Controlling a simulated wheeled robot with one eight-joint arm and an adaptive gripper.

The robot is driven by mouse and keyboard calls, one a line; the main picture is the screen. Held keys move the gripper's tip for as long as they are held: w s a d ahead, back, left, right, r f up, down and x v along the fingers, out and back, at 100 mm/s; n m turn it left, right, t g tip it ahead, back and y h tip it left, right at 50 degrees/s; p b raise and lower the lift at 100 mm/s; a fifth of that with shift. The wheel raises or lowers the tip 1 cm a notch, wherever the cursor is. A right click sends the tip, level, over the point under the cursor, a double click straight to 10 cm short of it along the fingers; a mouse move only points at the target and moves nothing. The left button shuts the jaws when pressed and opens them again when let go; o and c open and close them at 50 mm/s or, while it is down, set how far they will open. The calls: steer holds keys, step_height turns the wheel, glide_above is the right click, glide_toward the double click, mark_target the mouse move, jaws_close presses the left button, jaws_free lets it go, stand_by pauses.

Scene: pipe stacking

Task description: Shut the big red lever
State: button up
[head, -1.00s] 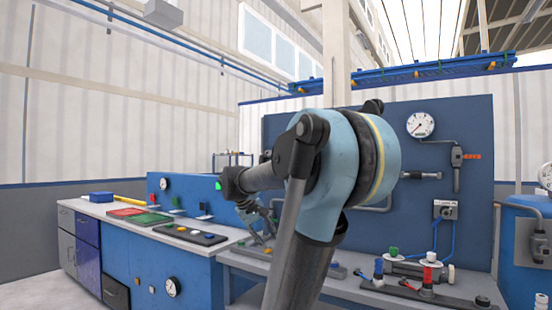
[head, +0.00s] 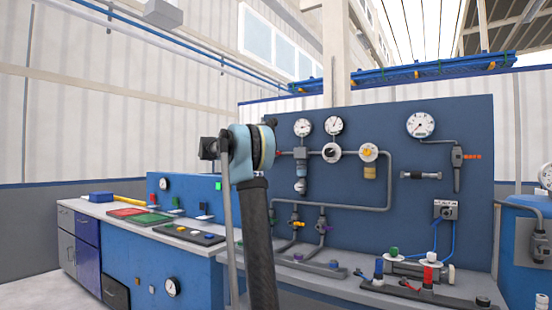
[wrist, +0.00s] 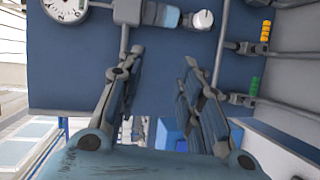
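In the head view my gripper is hidden behind my arm. The red lever is not clearly visible in the wrist view.
The wrist view shows a gauge (wrist: 66,8), a yellow handle (wrist: 265,30) and a green handle (wrist: 254,86) on pipes. A blue panel (head: 440,100) carries gauges and pipes. Below it, a grey bench (head: 345,287) holds several fittings. A lower counter stands at left.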

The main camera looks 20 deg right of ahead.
steer(key=w+a+r+h, duration=0.1)
steer(key=w+r+h, duration=0.15)
steer(key=w, duration=0.45)
steer(key=shift+t+y, duration=0.25)
steer(key=shift+t, duration=0.15)
steer(key=x, duration=1.7)
steer(key=shift+d+r, duration=0.15)
steer(key=shift+r, duration=0.2)
jaws_close()
